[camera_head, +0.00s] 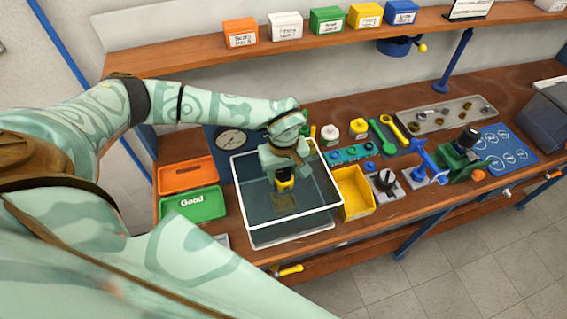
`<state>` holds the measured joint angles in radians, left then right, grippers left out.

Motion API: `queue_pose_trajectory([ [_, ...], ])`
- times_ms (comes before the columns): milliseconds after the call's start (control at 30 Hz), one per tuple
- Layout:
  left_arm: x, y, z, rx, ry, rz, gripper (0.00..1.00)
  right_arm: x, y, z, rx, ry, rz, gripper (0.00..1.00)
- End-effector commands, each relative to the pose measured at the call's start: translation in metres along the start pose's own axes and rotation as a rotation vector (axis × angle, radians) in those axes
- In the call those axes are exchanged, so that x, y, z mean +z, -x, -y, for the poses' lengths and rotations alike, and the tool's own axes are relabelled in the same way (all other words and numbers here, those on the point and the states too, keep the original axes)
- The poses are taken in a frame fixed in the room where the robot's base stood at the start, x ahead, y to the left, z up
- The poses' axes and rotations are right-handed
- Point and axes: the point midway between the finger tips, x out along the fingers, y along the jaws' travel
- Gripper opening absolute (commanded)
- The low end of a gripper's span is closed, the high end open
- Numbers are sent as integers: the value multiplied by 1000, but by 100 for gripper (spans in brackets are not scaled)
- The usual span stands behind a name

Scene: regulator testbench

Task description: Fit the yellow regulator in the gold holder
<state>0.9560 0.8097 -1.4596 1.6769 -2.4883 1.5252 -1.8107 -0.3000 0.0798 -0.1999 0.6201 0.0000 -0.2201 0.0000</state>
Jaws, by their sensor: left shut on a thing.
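My left gripper (284,174) points down into a clear water tank (240,205) with a white rim. It is shut on the yellow regulator (284,185), which shows as a small yellow piece below the fingers. The gripper hides its upper part. The gold holder (287,202) looks like a dull gold square low in the tank, just below and in front of the regulator. I cannot tell whether the two touch. My right gripper is not in view.
A green tray marked Good (193,204) and an orange tray (187,174) stand left of the tank. A yellow bin (355,193) stands close on its right. A gauge (231,139) is behind it. Tools and a vise (462,160) fill the bench to the right.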

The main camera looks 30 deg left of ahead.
Motion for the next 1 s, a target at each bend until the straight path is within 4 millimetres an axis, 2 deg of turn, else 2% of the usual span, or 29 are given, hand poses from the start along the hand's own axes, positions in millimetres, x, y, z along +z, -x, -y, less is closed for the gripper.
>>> queue_pose_trajectory([
  [467, 0, -9, -1, 2, -1, -1, 8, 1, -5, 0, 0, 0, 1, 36],
  [1000, 0, -10, -1, 2, 0, -1, 8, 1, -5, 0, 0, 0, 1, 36],
])
